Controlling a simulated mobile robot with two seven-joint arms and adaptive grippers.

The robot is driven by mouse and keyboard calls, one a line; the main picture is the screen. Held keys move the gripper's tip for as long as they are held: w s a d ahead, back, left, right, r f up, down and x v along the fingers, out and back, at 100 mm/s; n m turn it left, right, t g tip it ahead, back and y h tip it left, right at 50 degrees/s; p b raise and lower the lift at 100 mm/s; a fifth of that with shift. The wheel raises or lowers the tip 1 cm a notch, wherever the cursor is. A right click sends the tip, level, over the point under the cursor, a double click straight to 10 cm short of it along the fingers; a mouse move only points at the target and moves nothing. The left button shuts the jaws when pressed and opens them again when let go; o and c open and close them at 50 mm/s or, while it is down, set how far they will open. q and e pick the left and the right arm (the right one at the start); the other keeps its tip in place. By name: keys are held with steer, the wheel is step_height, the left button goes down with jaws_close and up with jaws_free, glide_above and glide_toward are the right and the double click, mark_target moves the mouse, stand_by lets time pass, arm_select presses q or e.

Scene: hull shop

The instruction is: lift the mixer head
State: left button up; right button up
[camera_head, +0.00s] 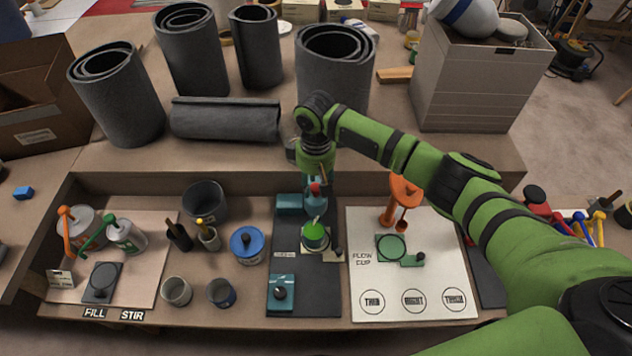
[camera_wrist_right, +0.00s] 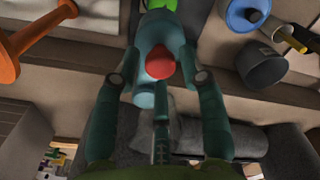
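The teal mixer head (camera_head: 316,203) with a red knob (camera_head: 314,188) sits behind a green-topped can (camera_head: 315,235) on a dark mat. In the right wrist view the teal mixer head (camera_wrist_right: 153,38) points away from me, with the red knob (camera_wrist_right: 160,65) in front. My right gripper (camera_head: 318,178) reaches down from behind over the rear of the mixer. The gripper partly hides the mixer's rear in the head view. My left gripper is in neither view.
A teal box with a black knob (camera_head: 282,292) stands in front of the mixer. A blue-lidded can (camera_head: 246,245) is left; an orange stand (camera_head: 399,198) on a white board is right. Grey rolls (camera_head: 332,65) stand behind the raised ledge.

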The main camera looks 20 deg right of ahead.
steer(key=shift+s, duration=0.1)
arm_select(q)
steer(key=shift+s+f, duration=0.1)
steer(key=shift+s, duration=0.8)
arm_select(e)
step_height(320, 180, up, 12)
